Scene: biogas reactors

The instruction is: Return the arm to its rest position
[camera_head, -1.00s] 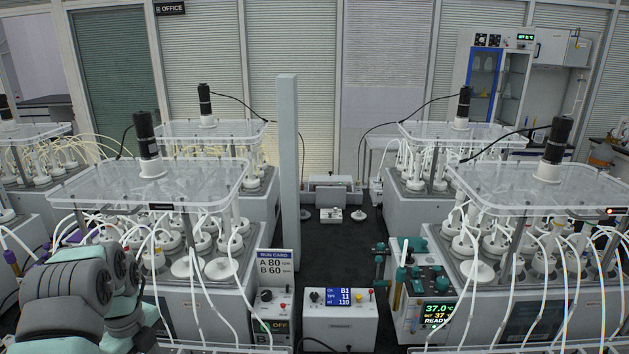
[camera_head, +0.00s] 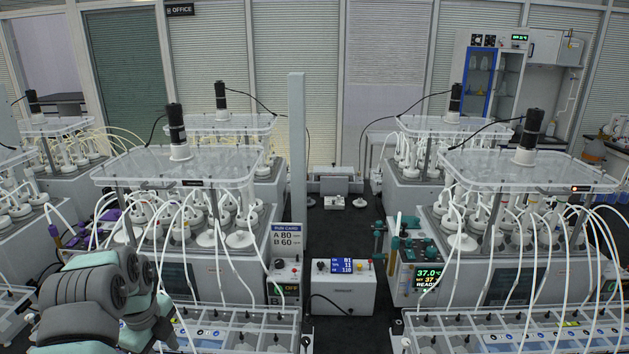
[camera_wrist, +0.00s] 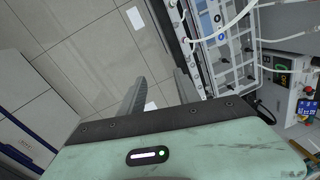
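My arm (camera_head: 105,300) shows at the lower left of the head view, folded, in front of the left reactor bench. My gripper (camera_wrist: 160,77) shows in the wrist view with its two fingers apart and nothing between them but the tiled floor far below. The fingertips touch nothing that I can see. The gripper itself cannot be made out in the head view.
The left reactor rack (camera_head: 180,170) and right reactor rack (camera_head: 520,172) stand on either side of a dark aisle. A control box (camera_head: 342,288) sits between them. White-framed trays (camera_head: 235,325) lie along the near edge. The wrist view shows clear floor (camera_wrist: 85,60).

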